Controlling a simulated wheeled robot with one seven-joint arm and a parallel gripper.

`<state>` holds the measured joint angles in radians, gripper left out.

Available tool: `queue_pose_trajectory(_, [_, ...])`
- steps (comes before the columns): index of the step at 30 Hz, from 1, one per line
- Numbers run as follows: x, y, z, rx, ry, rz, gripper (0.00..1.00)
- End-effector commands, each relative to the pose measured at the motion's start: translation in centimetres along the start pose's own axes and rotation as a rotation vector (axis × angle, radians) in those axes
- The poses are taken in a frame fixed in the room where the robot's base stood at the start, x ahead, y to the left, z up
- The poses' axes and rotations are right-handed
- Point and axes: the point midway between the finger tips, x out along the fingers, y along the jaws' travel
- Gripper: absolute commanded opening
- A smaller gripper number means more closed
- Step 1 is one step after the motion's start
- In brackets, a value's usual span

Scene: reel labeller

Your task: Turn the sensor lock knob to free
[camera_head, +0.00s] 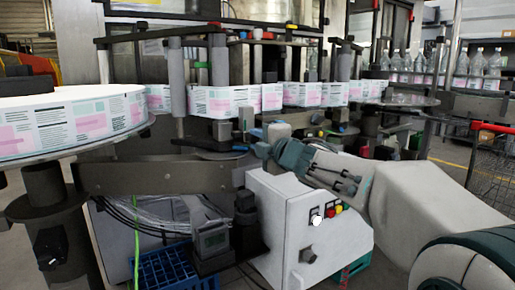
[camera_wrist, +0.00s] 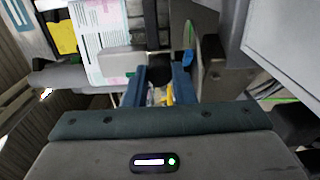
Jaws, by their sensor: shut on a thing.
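My gripper (camera_wrist: 158,72) shows in the wrist view with its two blue fingers on either side of a round black knob (camera_wrist: 158,77), which I take to be the sensor lock knob. The fingers are closed on it. The knob's pointer or marking cannot be made out. In the head view my gripper (camera_head: 256,150) reaches left to the labeller, just below the printed label web (camera_head: 238,101). There the knob is hidden or too small to tell apart from the dark parts around the fingertips.
The large label reel (camera_head: 70,122) is at the left. A white control box (camera_head: 305,225) with lamps stands below my arm. A blue crate (camera_head: 165,270) is on the floor. Clear bottles (camera_head: 475,68) stand at the back right, above a red-handled cart (camera_head: 492,128).

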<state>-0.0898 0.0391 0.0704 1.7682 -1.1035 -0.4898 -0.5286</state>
Motion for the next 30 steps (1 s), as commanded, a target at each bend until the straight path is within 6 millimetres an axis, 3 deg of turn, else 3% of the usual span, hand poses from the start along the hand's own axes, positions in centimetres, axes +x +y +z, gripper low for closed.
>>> queue_pose_trajectory(18, [0.01, -0.52, -0.01, -0.584, 0.001, -0.003, 0.0])
queue_pose_trajectory(30, [0.03, -0.47, -0.01, -0.875, 0.003, -0.003, 0.0])
